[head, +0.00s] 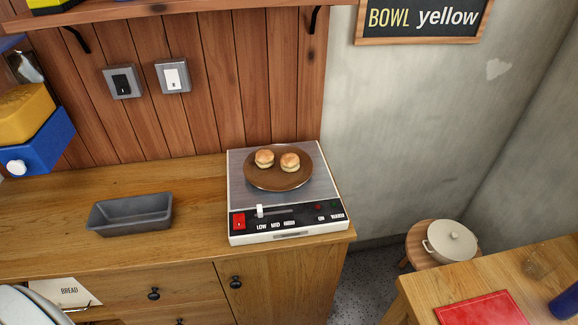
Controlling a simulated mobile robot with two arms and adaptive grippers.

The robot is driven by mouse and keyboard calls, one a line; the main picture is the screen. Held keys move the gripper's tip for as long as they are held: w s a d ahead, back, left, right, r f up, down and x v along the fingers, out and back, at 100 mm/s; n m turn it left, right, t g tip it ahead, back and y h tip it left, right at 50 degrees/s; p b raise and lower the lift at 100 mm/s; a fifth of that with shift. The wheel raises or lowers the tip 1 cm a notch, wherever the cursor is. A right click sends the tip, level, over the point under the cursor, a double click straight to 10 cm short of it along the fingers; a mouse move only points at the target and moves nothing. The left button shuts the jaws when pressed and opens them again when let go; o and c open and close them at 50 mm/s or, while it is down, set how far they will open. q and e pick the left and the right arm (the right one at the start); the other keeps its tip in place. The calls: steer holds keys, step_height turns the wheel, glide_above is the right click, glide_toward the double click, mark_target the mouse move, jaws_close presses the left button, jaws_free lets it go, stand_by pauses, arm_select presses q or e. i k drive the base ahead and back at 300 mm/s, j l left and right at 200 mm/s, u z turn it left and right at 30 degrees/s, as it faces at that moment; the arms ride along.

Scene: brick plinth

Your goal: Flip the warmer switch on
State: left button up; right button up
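A white-sided food warmer (334,222) with a grey top stands at the right end of the wooden counter. Small indicators sit at the panel's right; I cannot tell whether any is lit. A brown plate (262,182) with two small buns (290,162) rests on top of the warmer. Neither of my grippers is in view.
A black switch (122,83) and a white switch (173,78) are on the plank wall. A grey loaf tin (130,214) stands on the counter left of the warmer. Counter in front of the tin is clear.

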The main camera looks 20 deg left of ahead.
mark_target(240, 219)
steer(key=k+u, duration=0.15)
steer(key=u, duration=0.9)
